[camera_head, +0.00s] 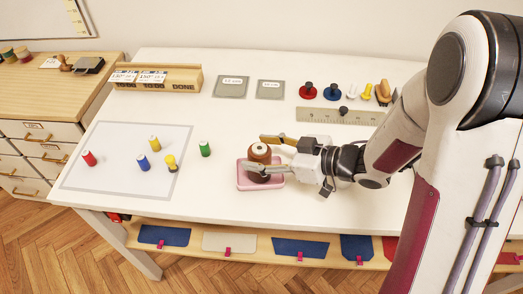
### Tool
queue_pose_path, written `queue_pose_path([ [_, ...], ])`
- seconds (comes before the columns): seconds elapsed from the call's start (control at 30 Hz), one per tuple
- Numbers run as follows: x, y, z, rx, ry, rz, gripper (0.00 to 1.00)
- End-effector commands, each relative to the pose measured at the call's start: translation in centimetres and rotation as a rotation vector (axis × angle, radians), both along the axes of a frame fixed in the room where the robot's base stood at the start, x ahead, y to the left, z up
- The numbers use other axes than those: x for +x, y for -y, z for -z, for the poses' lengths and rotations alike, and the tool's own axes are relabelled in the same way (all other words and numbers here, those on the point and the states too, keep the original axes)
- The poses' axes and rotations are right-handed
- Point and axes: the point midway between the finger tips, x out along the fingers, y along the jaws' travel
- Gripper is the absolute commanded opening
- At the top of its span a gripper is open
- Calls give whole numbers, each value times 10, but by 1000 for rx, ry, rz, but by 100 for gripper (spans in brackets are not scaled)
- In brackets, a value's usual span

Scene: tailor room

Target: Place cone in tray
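A brown cone (260,154) with a pale top stands upright over the pink tray (241,183), near the middle of the white table. It appears to rest inside the tray, though its base is partly hidden by a finger. My gripper (256,154) reaches in from the right. Its fingers are spread, one behind the cone near its top and one across the front of its lower part. The cone is between them; contact with it is not clear.
A green spool (205,149) stands left of the tray. A metal ruler (340,116) and stamps lie behind my gripper. The table in front of the tray is clear.

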Motion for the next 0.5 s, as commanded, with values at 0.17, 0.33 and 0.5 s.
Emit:
queue_pose_path([
  [0.17, 0, 0, 0, 0, 0, 0, 55],
  [0.33, 0, 0, -1, 0, 1, 0, 55],
  [0.5, 0, 2, -4, -1, 2, 0, 55],
])
